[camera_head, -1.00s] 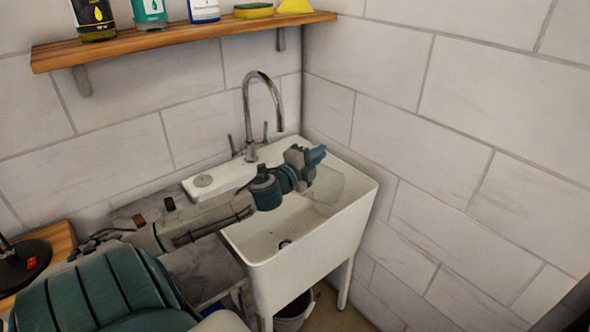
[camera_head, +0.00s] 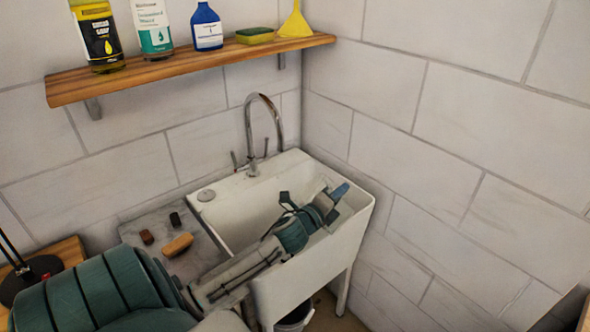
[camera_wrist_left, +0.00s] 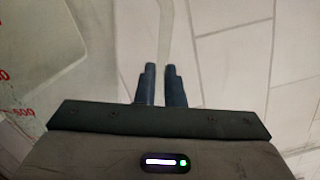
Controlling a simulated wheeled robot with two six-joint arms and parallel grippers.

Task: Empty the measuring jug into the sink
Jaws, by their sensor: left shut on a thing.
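The measuring jug (camera_wrist_left: 45,60) is clear with red markings; it fills the left of the left wrist view. In the head view it is faint and mostly hidden behind my left gripper (camera_head: 338,192). My left gripper is shut on the jug, its blue fingers (camera_wrist_left: 162,85) close together in the wrist view. It holds the jug over the right part of the white sink (camera_head: 318,268), near the right rim. The jug looks tilted; I cannot tell whether liquid is in it. My right gripper is not in view.
A chrome tap (camera_head: 262,130) rises at the sink's back. A wooden shelf (camera_head: 180,75) above holds bottles, a sponge (camera_head: 255,36) and a yellow funnel (camera_head: 296,22). A brush (camera_head: 178,244) and small blocks lie on the grey counter left of the sink. Tiled walls close in behind and right.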

